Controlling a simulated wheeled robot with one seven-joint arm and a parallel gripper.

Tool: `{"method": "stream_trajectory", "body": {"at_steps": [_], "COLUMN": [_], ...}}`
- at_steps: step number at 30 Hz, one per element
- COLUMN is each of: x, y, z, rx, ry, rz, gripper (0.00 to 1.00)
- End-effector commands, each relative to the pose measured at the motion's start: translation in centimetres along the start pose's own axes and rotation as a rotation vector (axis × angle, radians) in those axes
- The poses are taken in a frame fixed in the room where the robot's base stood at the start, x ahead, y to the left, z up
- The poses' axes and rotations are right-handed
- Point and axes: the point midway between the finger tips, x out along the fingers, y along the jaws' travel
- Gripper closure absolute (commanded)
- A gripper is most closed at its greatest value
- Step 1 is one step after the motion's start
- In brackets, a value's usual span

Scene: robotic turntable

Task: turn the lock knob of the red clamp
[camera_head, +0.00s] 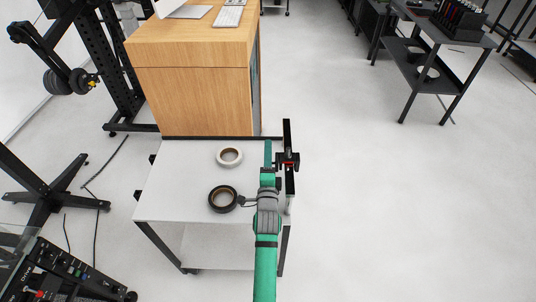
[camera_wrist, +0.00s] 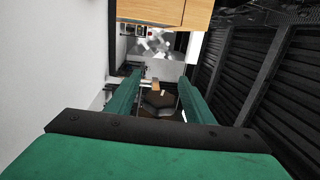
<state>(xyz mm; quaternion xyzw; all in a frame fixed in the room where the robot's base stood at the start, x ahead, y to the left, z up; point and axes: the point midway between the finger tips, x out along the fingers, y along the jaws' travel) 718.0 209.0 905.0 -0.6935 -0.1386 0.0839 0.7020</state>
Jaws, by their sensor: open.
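The red clamp (camera_head: 288,162) is a mostly black piece with a small red part, at the right edge of the white table in the head view. My green gripper (camera_head: 268,152) is just left of it in that view; whether they touch cannot be told. In the wrist view my gripper (camera_wrist: 158,82) has its two green fingers apart, with no object clearly held between them. I cannot make out the red clamp or its lock knob there. The lock knob is too small to tell apart in the head view.
A black upright bar (camera_head: 287,132) stands by the clamp. A wooden cabinet (camera_head: 195,95) stands behind. The floor on the right is clear up to a dark shelf (camera_head: 425,75).

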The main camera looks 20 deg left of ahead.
Motion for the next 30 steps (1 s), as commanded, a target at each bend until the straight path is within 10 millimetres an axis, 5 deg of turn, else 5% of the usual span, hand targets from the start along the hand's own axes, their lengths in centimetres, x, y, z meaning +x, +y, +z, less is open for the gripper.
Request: {"method": "stream_trajectory", "body": {"at_steps": [5, 11, 30], "x": [0.00, -0.01, 0.06], "y": [-0.01, -0.03, -0.50], "z": [0.00, 0.02, 0.11], "rx": [0.000, 0.000, -0.001], "ry": [0.000, 0.000, -0.008], "rz": [0.000, 0.000, -0.098], "gripper": [0.52, 0.94, 0.94]}}
